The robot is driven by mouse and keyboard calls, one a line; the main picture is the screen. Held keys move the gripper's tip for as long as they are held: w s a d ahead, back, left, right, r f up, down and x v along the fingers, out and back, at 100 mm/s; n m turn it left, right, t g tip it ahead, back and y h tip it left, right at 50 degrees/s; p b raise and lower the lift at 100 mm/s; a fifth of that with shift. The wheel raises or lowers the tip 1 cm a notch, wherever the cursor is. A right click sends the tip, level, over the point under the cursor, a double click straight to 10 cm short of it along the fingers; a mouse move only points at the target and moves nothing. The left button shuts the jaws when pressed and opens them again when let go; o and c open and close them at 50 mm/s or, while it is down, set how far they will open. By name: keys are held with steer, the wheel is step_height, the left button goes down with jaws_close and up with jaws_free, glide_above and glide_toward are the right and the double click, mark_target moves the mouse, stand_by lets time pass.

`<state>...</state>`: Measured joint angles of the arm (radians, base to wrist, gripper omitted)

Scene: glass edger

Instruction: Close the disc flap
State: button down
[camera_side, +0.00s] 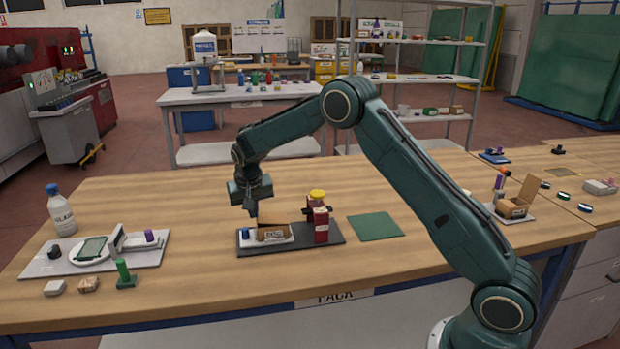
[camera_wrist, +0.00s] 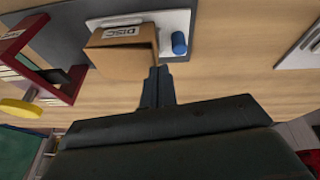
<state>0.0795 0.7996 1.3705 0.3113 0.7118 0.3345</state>
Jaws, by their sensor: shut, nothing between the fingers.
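A small brown cardboard box with a DISC label (camera_side: 272,233) sits on a white plate on a dark tray in the middle of the bench. It also shows at the top of the wrist view (camera_wrist: 122,62), with its label on the side away from me. A brown cardboard panel slants along the box top; I cannot tell exactly how far the flap stands open. My gripper (camera_side: 254,214) points down just above the box's left end in the side view. In the wrist view my gripper (camera_wrist: 159,72) is shut and empty, its tips right at the box's edge; contact is unclear.
A blue peg (camera_wrist: 179,43) stands beside the box on the white plate. A red holder (camera_side: 321,226) with a yellow-capped item stands on the tray's right. A green mat (camera_side: 376,226) lies further right. A tray with a white dish (camera_side: 93,262) is at left.

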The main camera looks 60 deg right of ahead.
steer(key=shift+w+a+f, duration=0.15)
steer(key=shift+f, duration=0.25)
steer(key=shift+w+a+f, duration=0.1)
steer(key=shift+w+f, duration=0.05)
steer(key=shift+f, duration=0.25)
steer(key=shift+s+d, duration=0.1)
steer(key=shift+s, duration=0.05)
steer(key=shift+s+d, duration=0.45)
steer(key=shift+r, duration=0.2)
